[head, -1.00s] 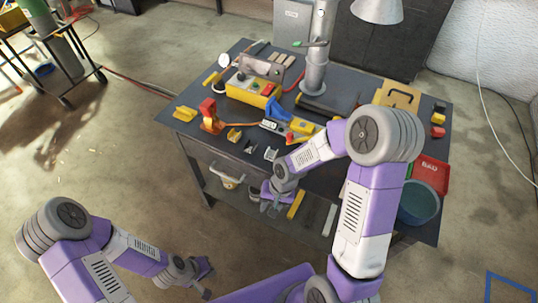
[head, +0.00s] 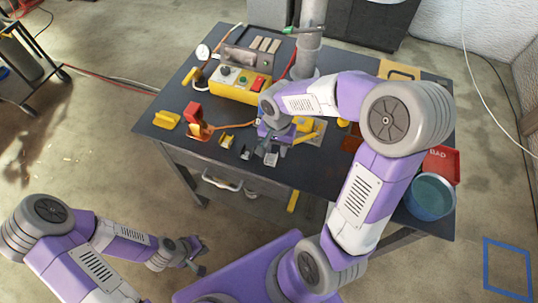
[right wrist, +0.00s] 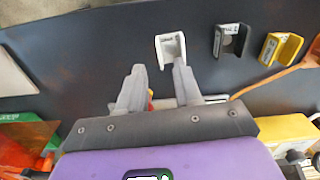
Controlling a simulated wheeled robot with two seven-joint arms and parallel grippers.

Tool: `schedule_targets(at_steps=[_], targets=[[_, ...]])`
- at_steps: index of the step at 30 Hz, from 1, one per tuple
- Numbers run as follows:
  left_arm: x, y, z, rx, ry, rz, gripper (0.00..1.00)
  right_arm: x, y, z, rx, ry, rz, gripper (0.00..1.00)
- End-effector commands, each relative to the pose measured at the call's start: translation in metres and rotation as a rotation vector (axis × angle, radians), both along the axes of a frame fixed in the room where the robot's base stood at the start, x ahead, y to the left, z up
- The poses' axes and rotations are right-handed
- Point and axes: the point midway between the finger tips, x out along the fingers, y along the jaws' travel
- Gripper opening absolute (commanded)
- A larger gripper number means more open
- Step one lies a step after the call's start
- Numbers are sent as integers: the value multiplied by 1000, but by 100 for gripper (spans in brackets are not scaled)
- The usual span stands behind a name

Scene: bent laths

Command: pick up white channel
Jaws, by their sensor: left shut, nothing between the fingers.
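The white channel (head: 271,159) is a small U-shaped piece near the table's front edge. In the right wrist view the white channel (right wrist: 171,48) lies just past my fingertips, nearer the right finger, its open end towards the gripper. My right gripper (head: 271,147) is over the table, close behind the channel. In the wrist view the right gripper (right wrist: 157,72) has its fingers spread with nothing held. Whether a fingertip touches the channel I cannot tell. My left gripper (head: 200,255) is shut and empty, low in front of the table at left.
A dark grey channel (right wrist: 231,41) and a yellow channel (right wrist: 281,48) lie beside the white one. An orange and red piece (head: 197,122), a yellow control box (head: 237,88) and a metal post (head: 308,45) stand on the table. A red BAD bin (head: 441,163) and teal bucket (head: 431,195) are at right.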

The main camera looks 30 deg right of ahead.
Motion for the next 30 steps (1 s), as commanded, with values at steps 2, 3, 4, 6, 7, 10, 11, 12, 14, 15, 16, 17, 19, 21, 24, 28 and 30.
schedule_targets(at_steps=[2,3,4,6,7,10,11,12,14,15,16,17,19,21,24,28,30], targets=[[0,0,-6,0,0,0,0,-1,0,-14,0,3,0,34],[0,0,-9,0,0,0,0,-1,0,-21,1,4,1,34],[0,0,-11,0,0,0,0,-1,0,-26,1,3,1,34],[0,0,-14,0,0,0,0,-1,0,-36,1,4,2,34],[0,0,-15,0,0,0,0,-1,0,-40,0,3,2,34],[0,0,-17,0,0,0,0,0,0,-46,1,1,0,34],[0,0,-17,0,0,0,0,0,0,-47,1,0,1,34],[0,0,-17,0,0,0,0,0,0,-48,1,-1,1,34],[0,0,-16,0,0,0,0,0,0,-47,1,-1,1,34],[0,0,-16,0,0,0,0,0,0,-47,1,-1,1,34],[0,0,-16,0,0,0,0,0,0,-47,1,-1,1,34],[0,0,-16,0,0,0,0,0,0,-47,1,-1,1,34],[0,0,-16,0,0,0,0,0,0,-47,1,-1,1,26],[0,0,-16,0,0,0,0,0,0,-47,1,-1,1,16],[0,0,-16,0,-1,0,0,0,0,-47,1,-1,1,0],[0,0,-16,0,-1,0,0,0,0,-47,1,-1,1,0],[0,0,-16,0,0,0,0,0,0,-47,1,-1,1,0]])
